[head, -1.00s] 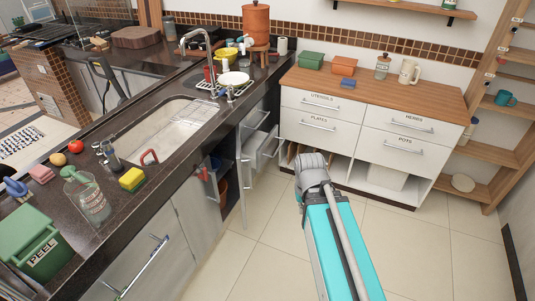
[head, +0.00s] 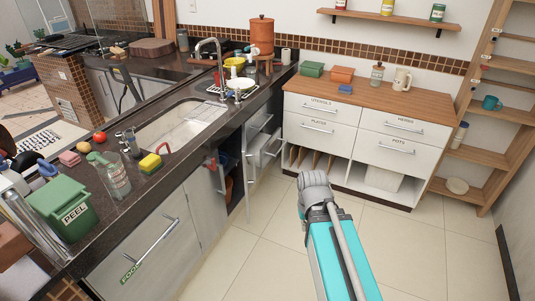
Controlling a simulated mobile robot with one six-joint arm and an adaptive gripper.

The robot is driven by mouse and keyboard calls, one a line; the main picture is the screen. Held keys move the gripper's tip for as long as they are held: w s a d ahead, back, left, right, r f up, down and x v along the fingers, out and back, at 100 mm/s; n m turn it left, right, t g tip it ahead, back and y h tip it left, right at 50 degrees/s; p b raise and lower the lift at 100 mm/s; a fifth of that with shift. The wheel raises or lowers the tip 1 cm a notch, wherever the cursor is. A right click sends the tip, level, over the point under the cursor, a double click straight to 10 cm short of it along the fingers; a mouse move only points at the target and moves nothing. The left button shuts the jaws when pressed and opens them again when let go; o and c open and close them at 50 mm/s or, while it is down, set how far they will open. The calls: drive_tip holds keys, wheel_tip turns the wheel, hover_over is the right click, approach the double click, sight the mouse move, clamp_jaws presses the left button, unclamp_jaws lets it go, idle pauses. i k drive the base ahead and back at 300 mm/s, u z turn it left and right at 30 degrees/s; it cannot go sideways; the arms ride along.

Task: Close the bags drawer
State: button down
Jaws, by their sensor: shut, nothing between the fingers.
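Two drawers stand pulled out under the dark counter, beyond the sink: an upper drawer (head: 259,124) and a lower drawer (head: 269,151). Their labels cannot be read, so I cannot tell which one is the bags drawer. The drawers on the white cabinet, labelled utensils, plates, herbs and pots, look shut. My gripper is not in view; only a teal link and grey joint of my arm show, at the lower middle, in front of the white cabinet.
A cabinet door (head: 249,185) stands open in front of the drawers, beside an open compartment under the sink (head: 180,122). The white cabinet (head: 320,137) is close on their right. The tiled floor (head: 260,255) between counter and cabinet is clear.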

sight(265, 146)
drive_tip(key=z, duration=0.4)
drive_tip(key=i, duration=1.5)
drive_tip(key=u, duration=0.6)
